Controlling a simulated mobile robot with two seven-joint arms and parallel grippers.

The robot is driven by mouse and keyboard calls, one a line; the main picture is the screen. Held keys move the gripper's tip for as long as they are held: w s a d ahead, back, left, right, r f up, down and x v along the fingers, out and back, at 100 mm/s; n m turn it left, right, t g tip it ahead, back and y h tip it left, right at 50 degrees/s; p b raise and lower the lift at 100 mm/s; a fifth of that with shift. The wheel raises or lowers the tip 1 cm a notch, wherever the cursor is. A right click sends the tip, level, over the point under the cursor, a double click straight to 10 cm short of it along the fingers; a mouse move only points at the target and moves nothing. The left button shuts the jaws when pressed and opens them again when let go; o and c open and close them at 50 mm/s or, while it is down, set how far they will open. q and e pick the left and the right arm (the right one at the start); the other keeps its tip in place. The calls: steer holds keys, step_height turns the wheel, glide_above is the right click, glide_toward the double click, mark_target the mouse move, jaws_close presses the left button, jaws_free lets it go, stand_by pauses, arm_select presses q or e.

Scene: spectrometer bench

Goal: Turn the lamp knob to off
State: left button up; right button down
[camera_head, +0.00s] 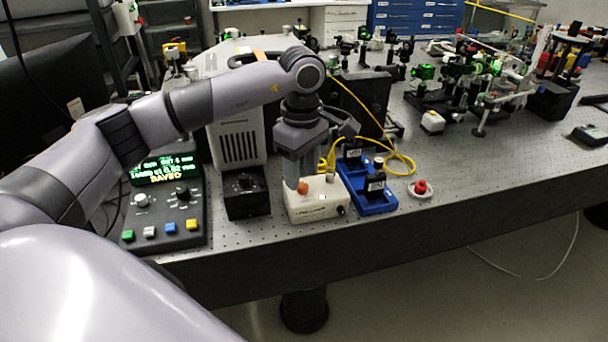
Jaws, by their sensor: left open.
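My left gripper (297,178) points down over a small white box (322,204) near the bench's front edge. An orange knob (303,188) sits on the box top, just at the fingertips. The gripper is open; I cannot tell whether its fingers touch the knob, and the fingers hide part of the box's rear. No readable label shows which control is the lamp knob. My right gripper is not in view.
A black box with a dial (246,193) stands left of the white box. Further left is a control console (165,205) with a lit screen. A blue tray (375,205) with black parts, a yellow cable (398,165) and a red button (420,188) lie to the right.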

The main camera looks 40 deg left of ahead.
mark_target(302, 188)
arm_select(q)
steer(key=shift+f, duration=1.25)
jaws_close()
